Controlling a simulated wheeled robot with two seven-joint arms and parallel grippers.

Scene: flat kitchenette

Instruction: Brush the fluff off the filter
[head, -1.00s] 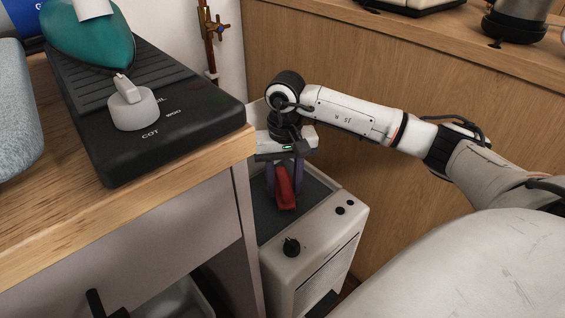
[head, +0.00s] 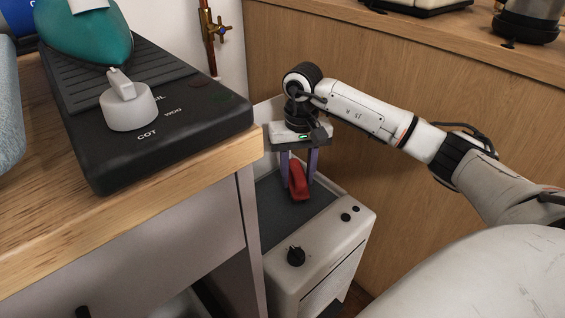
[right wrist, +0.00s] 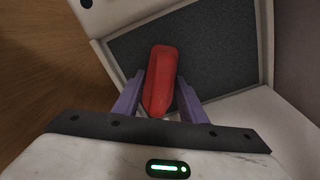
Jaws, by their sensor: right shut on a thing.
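The filter (head: 280,220) is a dark grey, flat panel set in the top of a white appliance. It also shows in the right wrist view (right wrist: 218,48), inside a pale frame. My right gripper (head: 299,188) points down over the filter, with its purple fingers on either side of a red brush (head: 297,178). In the right wrist view the red brush (right wrist: 161,80) sits between the fingers (right wrist: 160,100). Its bristles are hidden, and I cannot tell if it touches the filter. No fluff can be made out. My left gripper is out of view.
The white appliance (head: 325,250) has a black knob (head: 296,256) on its front part. A wooden counter (head: 190,190) stands close on the left, with a black ironing unit (head: 170,140) and teal iron on it. A wood panel (head: 330,60) rises behind.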

